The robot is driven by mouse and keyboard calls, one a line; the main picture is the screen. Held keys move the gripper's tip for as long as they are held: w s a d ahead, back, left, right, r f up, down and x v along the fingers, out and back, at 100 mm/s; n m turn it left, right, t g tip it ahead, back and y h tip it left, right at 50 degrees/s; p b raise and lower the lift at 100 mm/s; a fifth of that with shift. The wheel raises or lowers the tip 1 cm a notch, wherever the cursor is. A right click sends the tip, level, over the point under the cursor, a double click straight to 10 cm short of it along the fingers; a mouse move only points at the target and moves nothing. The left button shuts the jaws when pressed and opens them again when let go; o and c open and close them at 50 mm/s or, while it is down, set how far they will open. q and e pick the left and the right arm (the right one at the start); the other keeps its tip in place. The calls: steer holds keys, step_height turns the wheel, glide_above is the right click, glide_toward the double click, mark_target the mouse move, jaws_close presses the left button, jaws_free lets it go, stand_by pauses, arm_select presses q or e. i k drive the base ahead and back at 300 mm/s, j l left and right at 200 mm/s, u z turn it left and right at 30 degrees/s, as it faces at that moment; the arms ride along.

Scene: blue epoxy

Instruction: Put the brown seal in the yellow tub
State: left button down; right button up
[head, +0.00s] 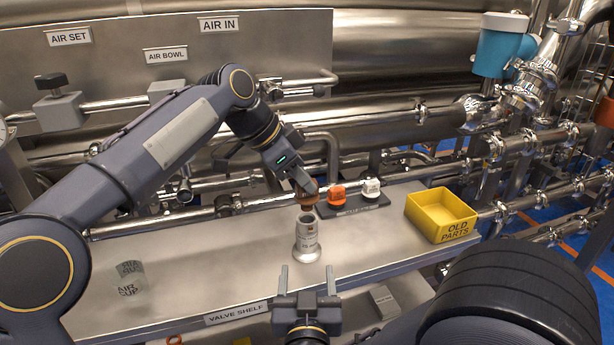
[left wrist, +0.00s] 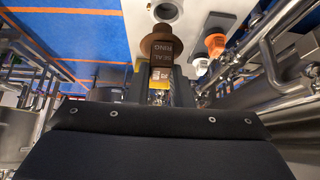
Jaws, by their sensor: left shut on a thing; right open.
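The brown seal (head: 307,198) is held in my left gripper (head: 304,186), just above the open top of a grey metal valve body (head: 307,240). In the left wrist view the seal (left wrist: 160,44) shows its "SEAL RING" lettering, with the jaws around its lower part. The yellow tub (head: 422,217), marked "OLD PARTS", stands to the right on the shelf. It is open and its visible inside is empty. My right gripper (head: 308,281) is open and empty in front of the shelf's front edge.
A dark rack (head: 352,209) behind the valve body holds an orange part (head: 337,195) and a white part (head: 371,187). Steel pipes (head: 390,122) run behind. The shelf (head: 375,245) is clear between valve body and tub.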

mark_target(439, 214)
steer(key=k, duration=1)
